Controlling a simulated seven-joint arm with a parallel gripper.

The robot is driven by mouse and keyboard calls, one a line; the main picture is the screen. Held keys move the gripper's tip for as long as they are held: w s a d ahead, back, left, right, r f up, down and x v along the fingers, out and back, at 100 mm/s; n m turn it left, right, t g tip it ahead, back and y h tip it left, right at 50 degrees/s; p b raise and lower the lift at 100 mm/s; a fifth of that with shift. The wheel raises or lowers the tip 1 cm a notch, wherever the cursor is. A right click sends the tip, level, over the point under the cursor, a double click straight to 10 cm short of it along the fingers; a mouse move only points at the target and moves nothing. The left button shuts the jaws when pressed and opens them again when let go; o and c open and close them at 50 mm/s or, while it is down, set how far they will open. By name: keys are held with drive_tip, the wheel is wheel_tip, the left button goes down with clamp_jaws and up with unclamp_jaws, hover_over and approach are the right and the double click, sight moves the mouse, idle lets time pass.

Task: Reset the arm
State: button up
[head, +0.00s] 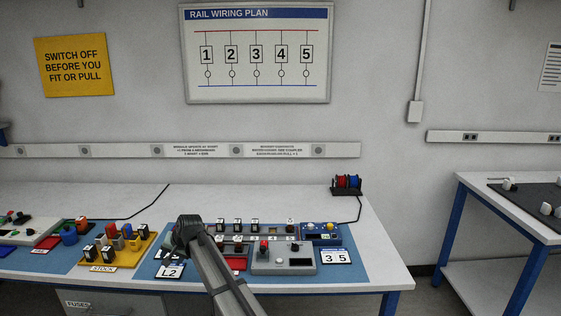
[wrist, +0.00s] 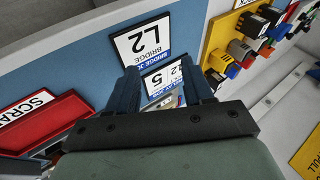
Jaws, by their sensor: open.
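My arm reaches over the workbench in the head view, with its dark end (head: 187,232) above the blue mat (head: 349,270). The fingers are hidden there. In the wrist view my gripper (wrist: 163,76) is open, its two dark fingers apart, and I see nothing clearly held. A white "L2 bridge" card (wrist: 143,40) lies just beyond the fingertips. A second card (wrist: 165,76) with a 5 and a 2 shows between the fingers, partly hidden.
The yellow stock tray (head: 122,262) holds several coloured parts, left of my arm. A red scrap tray (wrist: 40,124) shows in the wrist view. The bench's back strip is mostly clear.

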drive_tip(key=s+a+f+n+t+y, duration=0.1)
drive_tip(key=s+a+f+n+y, duration=0.25)
drive_tip(key=s+a+f, duration=0.55)
drive_tip(key=s+d+f+g+h, duration=0.1)
drive_tip(key=s+d+f+h, duration=0.15)
drive_tip(key=d+f, duration=0.75)
drive_tip(key=s+d+f+m+g+h, duration=0.15)
drive_tip(key=s+d+f, duration=0.25)
drive_tip(key=d+f, duration=0.65)
drive_tip(key=s+d+f+g+h, duration=0.1)
drive_tip(key=s+d+f+h, duration=0.15)
drive_tip(key=d+f, duration=0.8)
drive_tip(key=s+d+f+m+g+h, duration=0.1)
drive_tip(key=s+d+f, duration=0.1)
drive_tip(key=s+d, duration=0.65)
drive_tip(key=s+d+f+g+h, duration=0.1)
drive_tip(key=s+d+f+g, duration=0.15)
drive_tip(key=s+d, duration=0.65)
drive_tip(key=s+d+f+m+g+h, duration=0.1)
drive_tip(key=s+d+g, duration=0.3)
drive_tip(key=s+d, duration=1)
drive_tip(key=s, duration=0.4)
drive_tip(key=shift+s+d+f, duration=0.15)
drive_tip(key=shift+d+f, duration=0.1)
drive_tip(key=shift+d, duration=0.1)
